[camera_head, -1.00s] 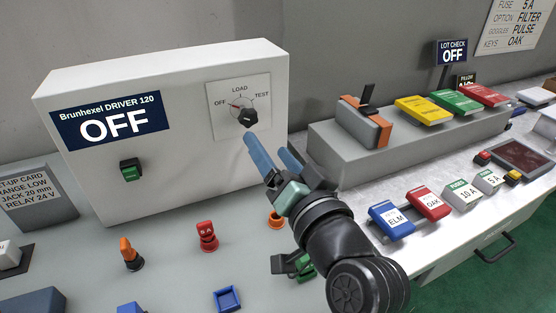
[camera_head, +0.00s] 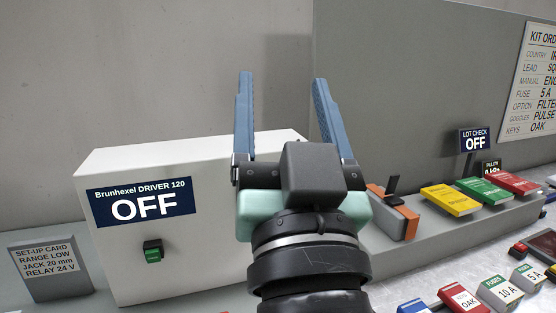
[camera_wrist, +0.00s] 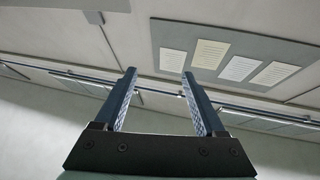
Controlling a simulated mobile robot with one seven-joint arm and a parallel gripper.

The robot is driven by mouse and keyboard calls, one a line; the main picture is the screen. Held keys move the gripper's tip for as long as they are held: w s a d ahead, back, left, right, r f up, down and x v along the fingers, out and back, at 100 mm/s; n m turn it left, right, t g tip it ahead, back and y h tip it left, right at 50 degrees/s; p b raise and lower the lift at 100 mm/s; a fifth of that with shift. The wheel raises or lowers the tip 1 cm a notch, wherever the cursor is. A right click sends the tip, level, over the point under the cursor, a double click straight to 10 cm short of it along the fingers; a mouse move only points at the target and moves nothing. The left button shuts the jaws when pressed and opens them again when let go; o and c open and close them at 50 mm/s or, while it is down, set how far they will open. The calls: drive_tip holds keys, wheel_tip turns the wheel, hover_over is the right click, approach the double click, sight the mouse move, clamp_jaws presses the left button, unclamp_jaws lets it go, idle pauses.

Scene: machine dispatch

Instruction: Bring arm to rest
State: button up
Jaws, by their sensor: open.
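My gripper (camera_head: 283,115) is raised in front of the white driver box (camera_head: 115,250), its blue fingers pointing up. The fingers are wide apart with nothing between them. In the wrist view my gripper (camera_wrist: 158,95) is also open and empty, facing the upper wall and ceiling. The box's display (camera_head: 141,203) reads OFF, and a green switch (camera_head: 153,252) sits below it. My gripper and wrist hide the box's dial.
A grey ledge at right carries an orange-and-grey lever device (camera_head: 393,212) and yellow (camera_head: 450,199), green (camera_head: 485,190) and red (camera_head: 514,184) blocks. A LOT CHECK sign (camera_head: 476,140) reads OFF. A set-up card (camera_head: 47,267) stands at left. The space above the box is clear.

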drive_tip(key=s+r+t+h+p, duration=0.1)
drive_tip(key=s+r+p, duration=0.2)
drive_tip(key=r+p, duration=0.3)
drive_tip(key=s+a+r+t+h+p, duration=0.1)
drive_tip(key=r+p, duration=0.5)
drive_tip(key=r, duration=0.8)
drive_tip(key=shift+s+t+p, duration=0.3)
drive_tip(key=shift+s+t, duration=0.3)
drive_tip(key=shift+s, duration=0.55)
